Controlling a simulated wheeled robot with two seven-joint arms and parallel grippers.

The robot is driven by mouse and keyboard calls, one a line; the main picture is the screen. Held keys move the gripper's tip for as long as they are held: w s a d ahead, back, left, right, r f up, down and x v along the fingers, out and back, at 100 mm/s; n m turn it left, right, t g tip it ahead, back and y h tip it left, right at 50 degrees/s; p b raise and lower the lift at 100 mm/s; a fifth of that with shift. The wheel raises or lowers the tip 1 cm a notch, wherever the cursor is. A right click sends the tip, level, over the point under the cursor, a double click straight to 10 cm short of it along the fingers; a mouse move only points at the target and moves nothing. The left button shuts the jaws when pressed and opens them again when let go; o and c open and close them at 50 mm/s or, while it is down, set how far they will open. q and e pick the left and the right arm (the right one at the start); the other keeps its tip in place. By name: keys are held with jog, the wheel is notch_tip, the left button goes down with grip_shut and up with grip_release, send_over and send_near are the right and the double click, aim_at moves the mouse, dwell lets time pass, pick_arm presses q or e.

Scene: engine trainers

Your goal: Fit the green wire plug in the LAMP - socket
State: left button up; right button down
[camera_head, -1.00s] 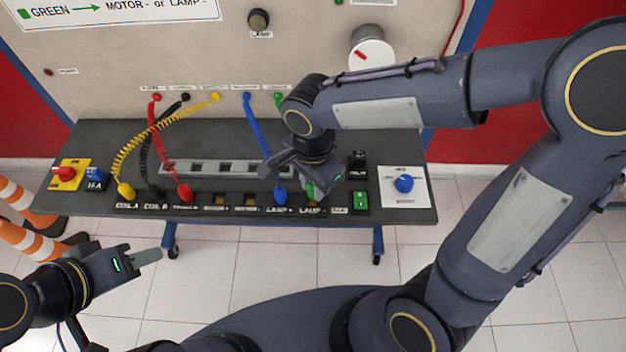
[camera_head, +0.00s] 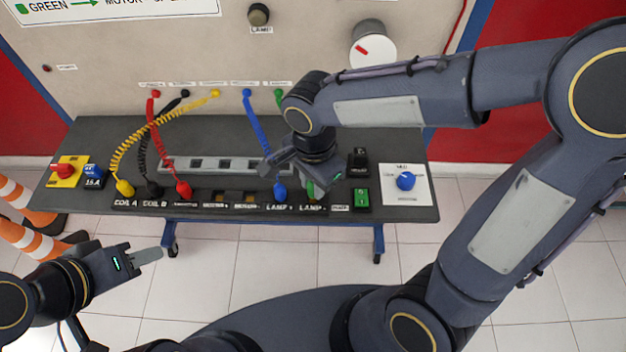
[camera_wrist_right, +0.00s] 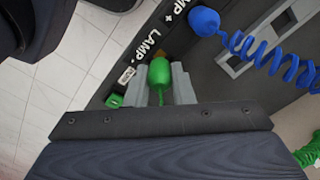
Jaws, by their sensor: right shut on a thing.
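The green wire plug (camera_wrist_right: 160,72) is between the two fingers of my right gripper (camera_wrist_right: 171,85), which is shut on it. In the right wrist view the plug is in front of the LAMP - label (camera_wrist_right: 146,47), at the socket row. Its tip is hidden, so I cannot tell whether it is seated. In the head view my right gripper (camera_head: 318,188) is over the LAMP - place and hides most of the plug. The blue plug (camera_head: 280,191) stands in the LAMP + socket beside it. My left gripper (camera_head: 148,256) is empty, in front of the bench; its finger gap is not clear.
Yellow (camera_head: 125,187), black (camera_head: 154,188) and red (camera_head: 184,189) plugs stand in sockets further left. A grey slotted rail (camera_head: 235,165) runs behind the sockets. Traffic cones (camera_head: 38,241) stand at left.

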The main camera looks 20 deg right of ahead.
jog(key=shift+f+b, duration=0.85)
jog(key=shift+f, duration=0.05)
jog(key=c, duration=1.5)
grip_release()
jog(key=shift+r+p, duration=2.15)
jog(key=shift+r, duration=0.65)
jog(key=shift+r+p, duration=0.55)
jog(key=shift+r, duration=0.15)
jog(key=shift+o, duration=0.3)
